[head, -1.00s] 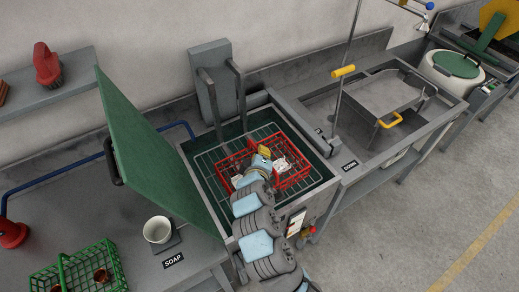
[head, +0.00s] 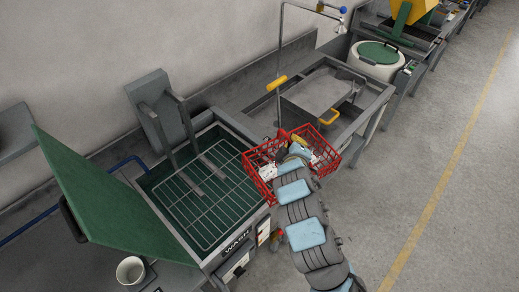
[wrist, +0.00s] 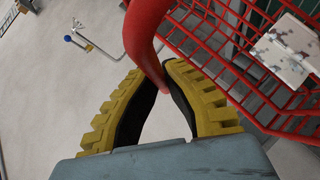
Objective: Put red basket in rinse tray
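The red wire basket (head: 262,154) hangs in the air at the front edge of the grey sink, just right of the wash tank. My gripper (head: 294,146) is over its middle. In the wrist view the yellow fingers (wrist: 166,78) close around the red handle (wrist: 147,35), with the basket mesh (wrist: 222,45) at the right and a pale block (wrist: 290,50) in it. The grey sink holds a grey tray (head: 318,98) with a yellow handle, likely the rinse tray; no rinse label is readable. My arm hides part of the basket.
The wash tank (head: 205,205) is open, with a bare wire rack inside and its green lid (head: 100,195) raised at the left. A tall tap post (head: 279,75) with a yellow grip (head: 277,82) rises behind the basket. A white cup (head: 130,269) stands front left.

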